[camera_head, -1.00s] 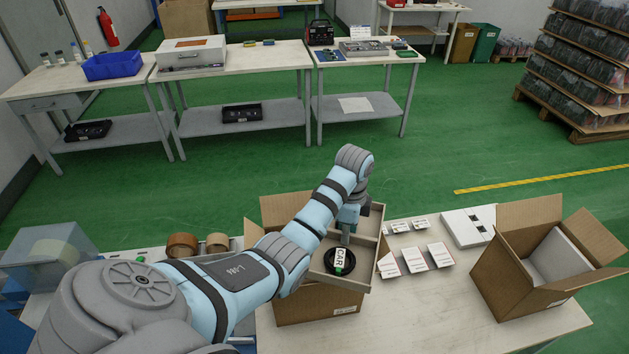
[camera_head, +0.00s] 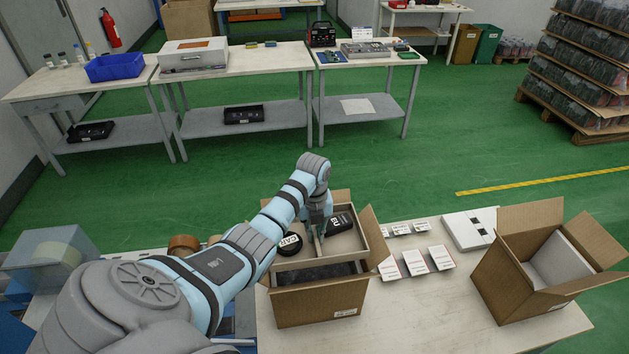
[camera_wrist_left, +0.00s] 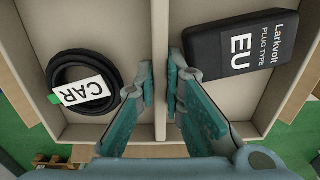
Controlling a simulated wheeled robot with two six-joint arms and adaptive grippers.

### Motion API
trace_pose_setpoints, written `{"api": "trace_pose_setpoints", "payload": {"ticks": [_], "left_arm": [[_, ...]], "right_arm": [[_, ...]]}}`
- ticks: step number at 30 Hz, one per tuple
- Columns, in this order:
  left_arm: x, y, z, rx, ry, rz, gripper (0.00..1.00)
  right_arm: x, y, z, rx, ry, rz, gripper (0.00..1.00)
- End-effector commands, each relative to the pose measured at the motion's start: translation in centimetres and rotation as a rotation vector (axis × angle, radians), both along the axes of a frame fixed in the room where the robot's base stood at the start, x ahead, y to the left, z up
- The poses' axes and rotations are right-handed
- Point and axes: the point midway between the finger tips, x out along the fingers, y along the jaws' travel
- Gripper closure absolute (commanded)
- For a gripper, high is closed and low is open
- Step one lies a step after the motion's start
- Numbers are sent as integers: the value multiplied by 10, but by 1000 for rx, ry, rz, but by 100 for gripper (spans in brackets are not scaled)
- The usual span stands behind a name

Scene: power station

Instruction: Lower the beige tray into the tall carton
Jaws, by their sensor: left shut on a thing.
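The beige tray (camera_head: 345,245) is over the mouth of the tall carton (camera_head: 318,305), toward its back; in the head view I cannot tell whether it touches the walls. My left gripper (camera_head: 320,236) is shut on the tray's central divider; the wrist view shows its fingers (camera_wrist_left: 161,85) on both sides of the divider (camera_wrist_left: 160,35). A coiled black cable (camera_wrist_left: 85,88) labelled CAR lies in the left compartment. A black box (camera_wrist_left: 238,48) marked EU lies in the right one. A dark thing (camera_head: 315,272) shows inside the carton, in front of the tray. My right gripper is not in view.
Another open carton (camera_head: 525,275) stands at the table's right end. Several white cards (camera_head: 415,262) and a white flat box (camera_head: 468,228) lie between the cartons. The tall carton's flaps stand open around the tray, including the right flap (camera_head: 379,238).

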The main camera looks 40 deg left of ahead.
Motion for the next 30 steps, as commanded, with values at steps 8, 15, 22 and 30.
{"api": "trace_pose_setpoints", "payload": {"ticks": [8, 15, 22, 30], "left_arm": [[0, 0, -67, 1, -2, 0, 100], [0, 0, -99, 0, -1, 1, 100], [1, 0, -111, 0, -2, 1, 100], [1, 0, -110, 0, -3, 1, 83]], "right_arm": [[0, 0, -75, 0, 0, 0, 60], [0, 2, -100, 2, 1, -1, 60], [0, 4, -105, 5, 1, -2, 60], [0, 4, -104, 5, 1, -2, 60]]}}
